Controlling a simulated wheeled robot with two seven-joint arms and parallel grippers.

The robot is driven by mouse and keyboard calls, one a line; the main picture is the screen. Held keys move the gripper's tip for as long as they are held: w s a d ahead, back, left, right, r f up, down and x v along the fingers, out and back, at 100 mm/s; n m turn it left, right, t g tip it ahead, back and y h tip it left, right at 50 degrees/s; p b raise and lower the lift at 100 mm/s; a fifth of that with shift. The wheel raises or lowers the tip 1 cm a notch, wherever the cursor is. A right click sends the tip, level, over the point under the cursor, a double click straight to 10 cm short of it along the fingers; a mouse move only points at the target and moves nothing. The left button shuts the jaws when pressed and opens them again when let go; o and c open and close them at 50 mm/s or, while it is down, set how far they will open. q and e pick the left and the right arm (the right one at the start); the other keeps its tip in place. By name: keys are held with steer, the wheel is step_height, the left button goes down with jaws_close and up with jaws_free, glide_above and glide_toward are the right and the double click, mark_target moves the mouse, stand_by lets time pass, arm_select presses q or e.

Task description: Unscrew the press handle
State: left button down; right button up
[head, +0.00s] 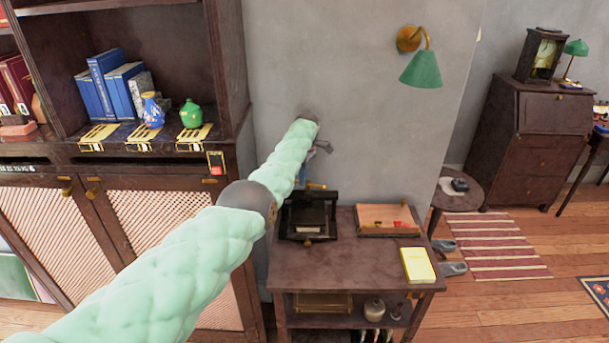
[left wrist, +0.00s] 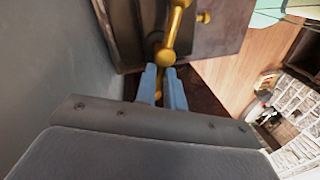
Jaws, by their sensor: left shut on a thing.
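The black press (head: 308,218) stands on the small dark wooden table by the grey wall. Its gold handle (head: 316,186) shows at the top of the press. In the left wrist view the gold handle (left wrist: 173,35) has a rod with rounded knobs, above a dark plate. My left gripper (left wrist: 163,72) has its two blue fingers shut on the handle's lower part, one on each side. In the head view my pale green left arm covers part of the table's left side and most of the gripper. My right gripper is not in view.
The small table (head: 350,258) also bears a wooden box (head: 387,219) and a yellow book (head: 418,265). The wall (head: 350,120) is close behind, with a green lamp (head: 421,70) above. A dark cabinet (head: 150,165) with books and vases stands at left.

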arm_select(q)
steer(key=n, duration=0.1)
steer(key=n+p, duration=0.1)
steer(key=shift+s+a+r+n, duration=0.15)
steer(key=shift+r+n, duration=0.1)
steer(key=shift+n, duration=0.15)
steer(key=shift+n+h+p, duration=0.3)
steer(key=shift+p, duration=0.1)
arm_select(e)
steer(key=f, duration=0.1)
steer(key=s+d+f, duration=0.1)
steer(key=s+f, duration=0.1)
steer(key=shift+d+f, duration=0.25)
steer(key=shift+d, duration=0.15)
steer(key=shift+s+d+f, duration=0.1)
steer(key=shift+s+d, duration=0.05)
arm_select(q)
steer(key=c, duration=1.5)
jaws_free()
steer(key=shift+s+f, duration=0.1)
steer(key=shift+f, duration=0.1)
